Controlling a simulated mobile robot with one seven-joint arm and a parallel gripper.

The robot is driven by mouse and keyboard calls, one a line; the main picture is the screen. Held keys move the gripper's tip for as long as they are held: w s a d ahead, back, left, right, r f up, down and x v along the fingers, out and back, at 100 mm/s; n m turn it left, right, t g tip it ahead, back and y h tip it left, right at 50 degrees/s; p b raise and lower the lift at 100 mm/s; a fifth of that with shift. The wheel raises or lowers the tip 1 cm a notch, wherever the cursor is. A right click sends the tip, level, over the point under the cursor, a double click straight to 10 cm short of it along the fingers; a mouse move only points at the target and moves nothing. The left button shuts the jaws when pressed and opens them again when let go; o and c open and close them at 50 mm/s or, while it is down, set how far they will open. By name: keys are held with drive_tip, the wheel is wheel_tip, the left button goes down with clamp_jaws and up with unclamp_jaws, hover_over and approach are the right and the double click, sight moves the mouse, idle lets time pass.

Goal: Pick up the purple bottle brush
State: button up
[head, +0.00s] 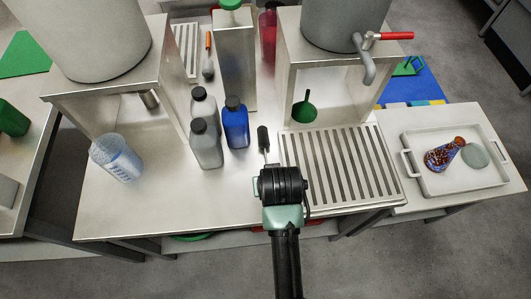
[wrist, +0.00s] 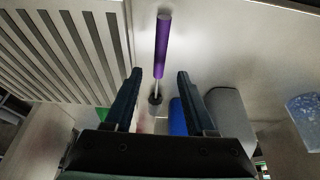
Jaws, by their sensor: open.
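The purple bottle brush (wrist: 162,45) shows in the wrist view, lying on the metal table. Its purple handle runs to the top of the picture, and its thin stem leads down to a dark bristle head. In the head view the dark bristle head (head: 263,139) and part of the stem show, while my wrist hides the handle. My gripper (wrist: 159,75) is open, its two fingers on either side of the brush's line in the wrist view, with nothing held. In the head view my wrist covers the fingers. I cannot tell how high the fingers are above the brush.
A slatted drain grate (head: 340,175) lies to the right. A blue bottle (head: 235,125) and grey bottles (head: 206,147) stand to the left, near the brush. A blue-white beaker (head: 117,158) stands further left. A tray (head: 480,184) holds a flask at the far right.

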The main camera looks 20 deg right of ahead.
drive_tip(key=shift+b+x, duration=0.35)
drive_tip(key=shift+x, duration=1.9)
drive_tip(key=shift+s+f, duration=0.1)
drive_tip(key=shift+c, duration=0.3)
clamp_jaws()
